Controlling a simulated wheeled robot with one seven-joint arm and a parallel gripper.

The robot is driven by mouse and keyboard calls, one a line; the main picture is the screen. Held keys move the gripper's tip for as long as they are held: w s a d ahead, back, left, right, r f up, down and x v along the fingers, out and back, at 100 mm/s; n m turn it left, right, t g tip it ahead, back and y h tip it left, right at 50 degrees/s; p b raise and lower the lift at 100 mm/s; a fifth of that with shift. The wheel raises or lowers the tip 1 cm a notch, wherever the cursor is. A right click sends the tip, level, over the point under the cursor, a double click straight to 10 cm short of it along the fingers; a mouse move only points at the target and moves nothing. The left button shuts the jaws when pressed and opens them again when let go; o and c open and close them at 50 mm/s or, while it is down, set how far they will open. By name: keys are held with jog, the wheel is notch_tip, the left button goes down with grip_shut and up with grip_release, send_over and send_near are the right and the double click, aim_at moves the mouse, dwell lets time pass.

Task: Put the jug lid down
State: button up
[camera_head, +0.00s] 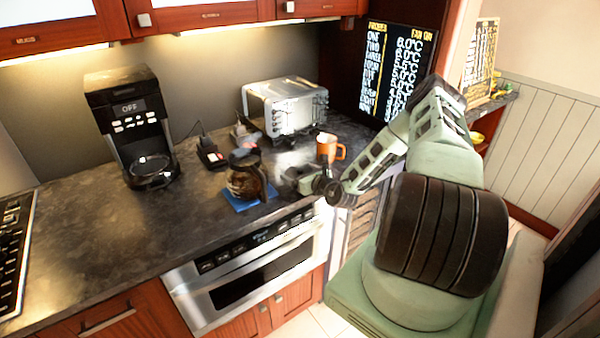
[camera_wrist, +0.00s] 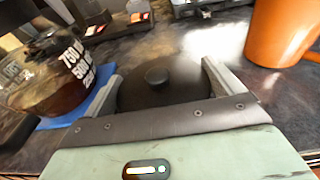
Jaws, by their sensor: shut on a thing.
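The jug lid (camera_wrist: 158,84) is a dark round disc with a small knob on top. In the wrist view it sits between the two fingers of my gripper (camera_wrist: 160,85), which is shut on it. In the head view my gripper (camera_head: 303,180) is low over the counter, right of the glass jug (camera_head: 246,180). The lid is too small and dark there to pick out, and I cannot tell whether it touches the counter. The jug holds dark liquid and stands on a blue mat (camera_head: 240,203); it also shows at the left of the wrist view (camera_wrist: 50,75).
An orange mug (camera_head: 326,148) stands close to the right of my gripper. A toaster oven (camera_head: 285,107) is behind. A coffee maker (camera_head: 131,125) and a small black scale-like device (camera_head: 210,153) are to the left. The dark counter (camera_head: 95,225) is clear at left front.

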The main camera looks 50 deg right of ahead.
jog(key=shift+f, duration=0.15)
jog(key=shift+s+f, duration=0.1)
jog(key=shift+f, duration=0.35)
jog(key=o, duration=0.6)
jog(key=shift+f, duration=0.2)
jog(key=shift+o, duration=0.2)
jog(key=shift+s, duration=0.1)
jog(key=shift+r, duration=0.25)
jog(key=shift+s+r, duration=0.1)
jog(key=shift+r, duration=0.15)
jog(key=b+v, duration=0.4)
jog(key=v, duration=0.7)
jog(key=shift+s+r, duration=0.2)
jog(key=shift+r, duration=0.15)
jog(key=shift+a, duration=0.1)
